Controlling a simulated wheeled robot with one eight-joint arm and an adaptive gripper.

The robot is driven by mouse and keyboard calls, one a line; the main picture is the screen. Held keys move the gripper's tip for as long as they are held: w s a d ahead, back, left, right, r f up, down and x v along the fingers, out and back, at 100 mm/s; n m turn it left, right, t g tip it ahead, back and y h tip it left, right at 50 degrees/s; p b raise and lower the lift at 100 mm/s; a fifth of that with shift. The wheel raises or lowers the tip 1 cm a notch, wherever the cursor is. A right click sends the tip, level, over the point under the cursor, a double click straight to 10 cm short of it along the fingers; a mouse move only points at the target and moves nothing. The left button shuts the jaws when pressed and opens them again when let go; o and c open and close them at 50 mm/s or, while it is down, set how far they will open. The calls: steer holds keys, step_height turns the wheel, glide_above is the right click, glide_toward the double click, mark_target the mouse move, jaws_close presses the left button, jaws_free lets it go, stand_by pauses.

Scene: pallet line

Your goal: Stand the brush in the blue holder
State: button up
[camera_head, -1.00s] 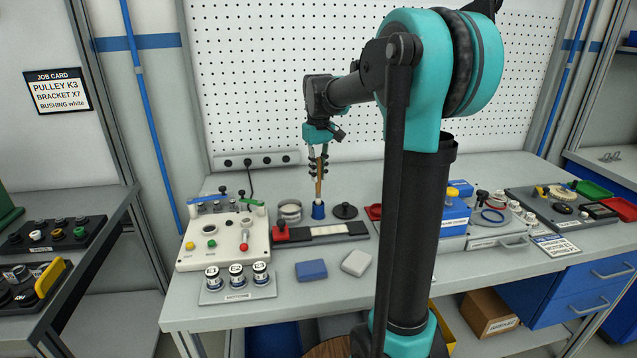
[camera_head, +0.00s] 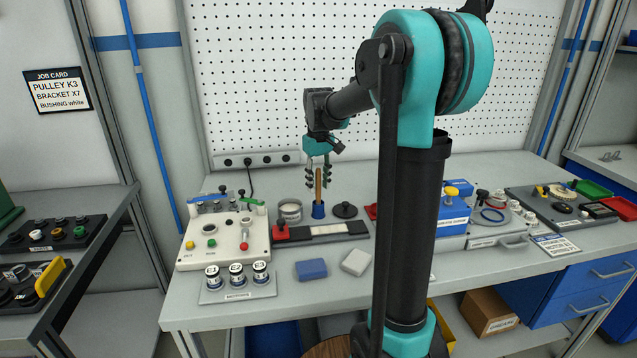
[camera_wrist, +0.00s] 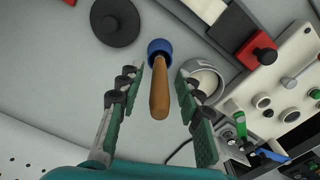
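The brush (camera_head: 318,185) stands upright in the blue holder (camera_head: 318,211) on the bench, and its brown wooden handle points up. In the wrist view the handle (camera_wrist: 159,88) rises from the round blue holder (camera_wrist: 159,48). My gripper (camera_head: 318,183) is open around the upper part of the handle. In the wrist view its green-padded fingers (camera_wrist: 157,98) stand apart on both sides of the handle, with a clear gap on each side. The brush's lower end is hidden inside the holder.
A round metal dish (camera_head: 290,210) stands left of the holder, and a black knobbed disc (camera_head: 344,210) lies to its right. A white control box (camera_head: 222,240) is further left. A blue block (camera_head: 311,269) and a pale block (camera_head: 356,262) lie in front.

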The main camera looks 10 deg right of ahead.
step_height(320, 180, up, 12)
steer(key=shift+r, duration=0.2)
stand_by(0.4)
steer(key=shift+s, duration=0.15)
